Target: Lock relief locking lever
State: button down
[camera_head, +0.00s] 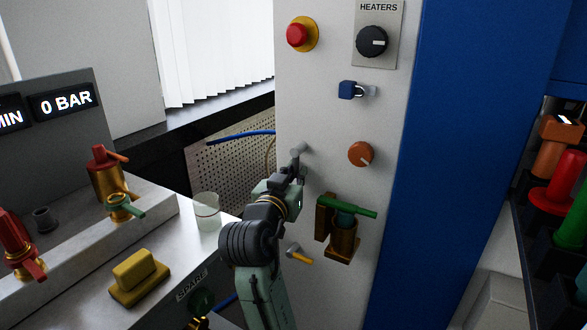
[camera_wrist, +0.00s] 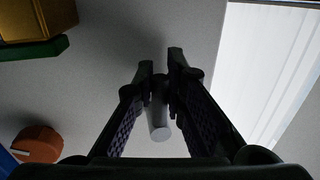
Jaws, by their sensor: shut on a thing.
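My gripper (camera_head: 297,168) is at the left part of the grey panel (camera_head: 335,120). It is shut on a small grey lever with a round, cylinder-like end (camera_head: 299,148) that sticks out of the panel. In the wrist view my gripper (camera_wrist: 160,72) has a finger on each side of this grey lever (camera_wrist: 159,124), and its round end shows between them. The fingers hide the lever's base. No label on the lever can be read.
Right of my gripper are a green-handled brass valve (camera_head: 346,208) and an orange knob (camera_head: 361,154). A yellow-tipped lever (camera_head: 300,257) is below. A glass beaker (camera_head: 207,212) stands left on the bench.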

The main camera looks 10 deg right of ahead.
jog(key=c, duration=1.6)
grip_release()
jog(key=shift+c, duration=0.2)
jog(key=shift+s, duration=0.1)
jog(key=v, duration=0.7)
jog(key=shift+s+a, duration=0.1)
jog(key=shift+a, duration=0.05)
